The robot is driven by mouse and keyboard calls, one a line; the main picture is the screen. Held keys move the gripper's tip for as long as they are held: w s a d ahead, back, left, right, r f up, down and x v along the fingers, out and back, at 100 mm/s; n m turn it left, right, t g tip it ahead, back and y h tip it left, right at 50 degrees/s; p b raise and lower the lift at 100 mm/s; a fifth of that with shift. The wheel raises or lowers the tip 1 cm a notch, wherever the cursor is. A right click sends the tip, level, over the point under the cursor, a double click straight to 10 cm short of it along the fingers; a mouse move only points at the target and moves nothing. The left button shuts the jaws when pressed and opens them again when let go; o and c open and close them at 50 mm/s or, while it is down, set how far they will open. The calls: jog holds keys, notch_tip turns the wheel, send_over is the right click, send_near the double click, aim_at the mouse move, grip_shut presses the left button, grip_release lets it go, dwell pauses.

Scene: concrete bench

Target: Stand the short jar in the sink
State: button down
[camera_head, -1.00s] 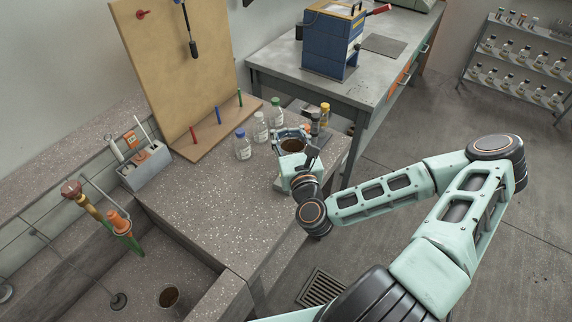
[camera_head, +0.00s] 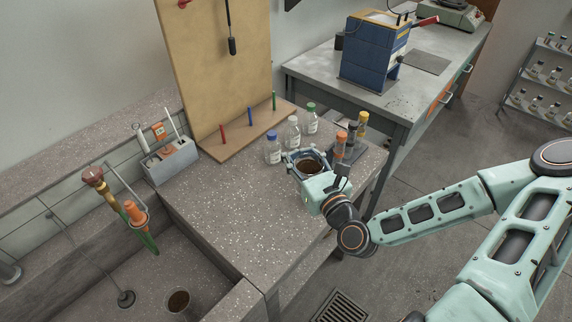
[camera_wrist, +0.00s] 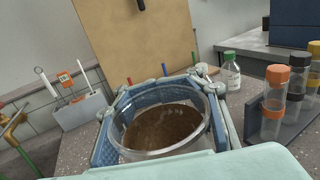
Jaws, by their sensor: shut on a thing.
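A short clear jar of brown contents (camera_head: 309,167) is in my gripper (camera_head: 306,163) over the far right part of the bench. The wrist view shows the jar (camera_wrist: 165,130) upright, with the blue-padded fingers of my gripper around it. I cannot tell whether its base touches the bench top. The sink (camera_head: 84,300) is at the lower left, a grey stone basin with a drain. Another glass with brown contents (camera_head: 178,303) stands in the sink near its right wall.
Several capped bottles (camera_head: 273,149) stand behind the jar. A rack of capped tubes (camera_head: 341,149) is close on its right. A pegboard (camera_head: 215,75) rises behind. An orange-and-green tap (camera_head: 137,215) reaches over the sink. The bench top (camera_head: 235,210) between jar and sink is clear.

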jog(key=shift+w+a+f+b, duration=0.6)
jog(key=shift+w+f+b, duration=0.75)
jog(key=shift+w+f, duration=0.4)
jog(key=shift+w+a+f+b, duration=0.55)
jog(key=shift+w+f+b, duration=0.9)
jog(key=shift+f, duration=0.55)
jog(key=shift+w+a+f+b, duration=0.6)
jog(key=shift+w+f+b, duration=0.7)
jog(key=shift+w+f, duration=0.45)
jog(key=shift+s+f, duration=0.1)
jog(key=shift+f, duration=0.15)
jog(key=c, duration=1.1)
grip_release()
